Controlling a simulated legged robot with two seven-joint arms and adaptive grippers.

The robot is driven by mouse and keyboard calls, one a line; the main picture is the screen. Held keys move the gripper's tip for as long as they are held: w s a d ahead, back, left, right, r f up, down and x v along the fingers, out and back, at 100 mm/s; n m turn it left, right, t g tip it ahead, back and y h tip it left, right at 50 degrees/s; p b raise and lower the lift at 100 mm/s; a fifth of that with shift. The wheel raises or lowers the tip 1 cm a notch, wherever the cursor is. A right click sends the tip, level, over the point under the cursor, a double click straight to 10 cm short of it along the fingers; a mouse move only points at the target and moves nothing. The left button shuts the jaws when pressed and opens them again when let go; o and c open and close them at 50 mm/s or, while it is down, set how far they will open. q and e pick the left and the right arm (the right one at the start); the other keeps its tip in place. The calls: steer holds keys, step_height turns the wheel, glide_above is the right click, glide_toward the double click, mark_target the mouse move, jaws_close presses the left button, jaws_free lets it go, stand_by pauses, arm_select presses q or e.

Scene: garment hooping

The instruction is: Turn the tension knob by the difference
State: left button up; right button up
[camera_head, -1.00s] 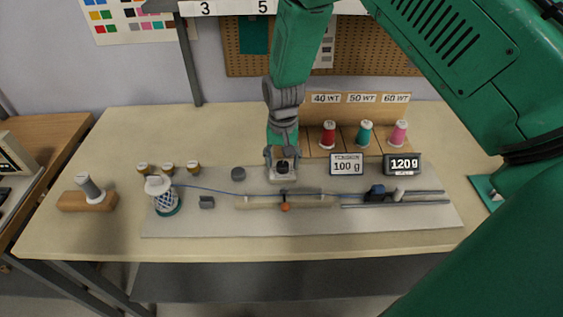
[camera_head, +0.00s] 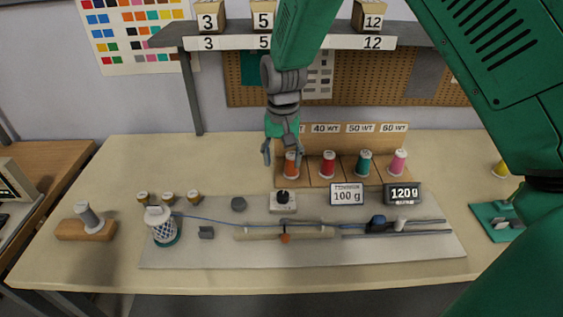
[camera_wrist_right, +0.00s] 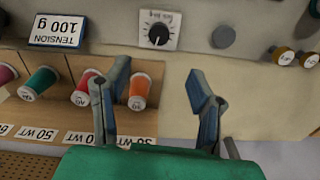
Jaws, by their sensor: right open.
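The tension knob (camera_head: 284,196) is a black dial on a small white block on the grey board (camera_head: 200,250). In the right wrist view the knob (camera_wrist_right: 158,35) shows a white pointer line and a printed scale around it. A sign (camera_head: 347,194) reads TENSION 100 g, and a dark display (camera_head: 403,194) beside it reads 120 g. My right gripper (camera_head: 283,160) is open and empty, above and behind the knob, apart from it. In the right wrist view its two fingers (camera_wrist_right: 160,95) are spread wide. My left gripper is not in view.
Orange, red, teal and pink spools (camera_head: 328,163) stand in a wooden rack behind the signs, close to my right gripper. A shelf (camera_head: 150,42) hangs at the back.

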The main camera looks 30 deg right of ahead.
steer(key=m, duration=0.1)
steer(key=m+y+p, duration=0.5)
steer(key=m, duration=0.3)
glide_toward(283, 193)
steer(key=shift+g+h, duration=0.3)
steer(key=x, duration=0.5)
steer(key=p+x, duration=0.1)
steer(key=x, duration=0.2)
steer(key=shift+w+a+f, duration=0.15)
steer(key=shift+a+f, duration=0.05)
steer(key=shift+a, duration=0.2)
steer(key=shift+d+f, duration=0.1)
steer(key=shift+f, duration=0.6)
steer(key=shift+a+r, duration=0.1)
steer(key=shift+a, duration=0.15)
steer(key=shift+c, duration=1.2)
steer(key=shift+a, duration=0.1)
steer(key=c, duration=0.9)
